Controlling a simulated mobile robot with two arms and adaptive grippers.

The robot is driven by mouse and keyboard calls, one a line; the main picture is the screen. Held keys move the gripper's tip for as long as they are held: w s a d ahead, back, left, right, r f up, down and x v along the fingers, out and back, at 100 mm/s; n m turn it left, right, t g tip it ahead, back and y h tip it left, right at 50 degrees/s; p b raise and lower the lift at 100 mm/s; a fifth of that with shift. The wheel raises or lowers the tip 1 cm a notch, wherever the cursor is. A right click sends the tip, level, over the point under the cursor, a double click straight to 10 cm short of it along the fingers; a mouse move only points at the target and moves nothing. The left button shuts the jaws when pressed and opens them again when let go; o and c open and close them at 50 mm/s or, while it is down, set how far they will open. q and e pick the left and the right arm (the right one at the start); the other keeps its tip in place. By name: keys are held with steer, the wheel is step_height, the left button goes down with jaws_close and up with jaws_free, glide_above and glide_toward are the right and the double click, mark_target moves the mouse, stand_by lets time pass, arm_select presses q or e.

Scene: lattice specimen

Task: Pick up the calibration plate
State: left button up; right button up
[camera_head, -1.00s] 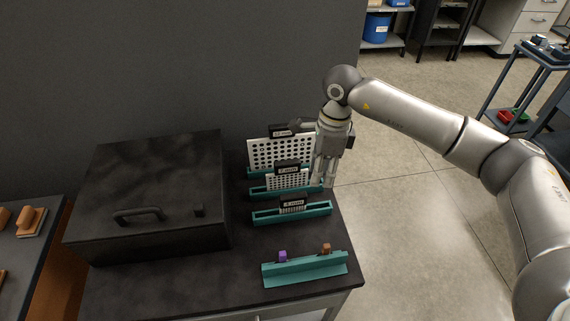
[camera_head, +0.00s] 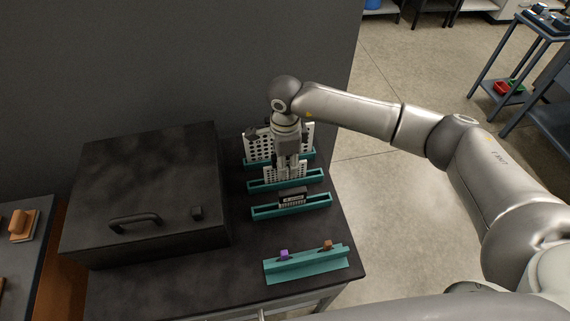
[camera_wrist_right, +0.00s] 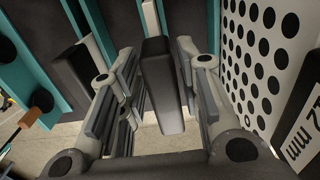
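Three perforated plates stand upright in teal racks: a large white one (camera_head: 259,148) at the back, a medium one (camera_head: 270,174) in the middle and a small one (camera_head: 292,202) in front. I cannot tell which is named the calibration plate. My right gripper (camera_head: 288,168) points down over the medium plate and hides most of it and its black handle. In the right wrist view a dark handle block (camera_wrist_right: 163,85) lies between the open fingers (camera_wrist_right: 160,95), with gaps visible on both sides. The large plate (camera_wrist_right: 258,50) stands close on the right there. My left gripper is out of view.
A black case (camera_head: 150,190) with a handle fills the table's left side. A teal holder (camera_head: 305,265) with a purple and a brown piece lies at the front. A dark wall stands behind. Open floor (camera_head: 385,200) lies right of the table.

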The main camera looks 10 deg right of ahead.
step_height(320, 180, down, 3)
steer(key=shift+s+r+p, duration=0.1)
steer(key=shift+r+p, duration=0.1)
steer(key=shift+p, duration=0.25)
steer(key=shift+f, duration=0.15)
steer(key=shift+c, duration=0.2)
jaws_close()
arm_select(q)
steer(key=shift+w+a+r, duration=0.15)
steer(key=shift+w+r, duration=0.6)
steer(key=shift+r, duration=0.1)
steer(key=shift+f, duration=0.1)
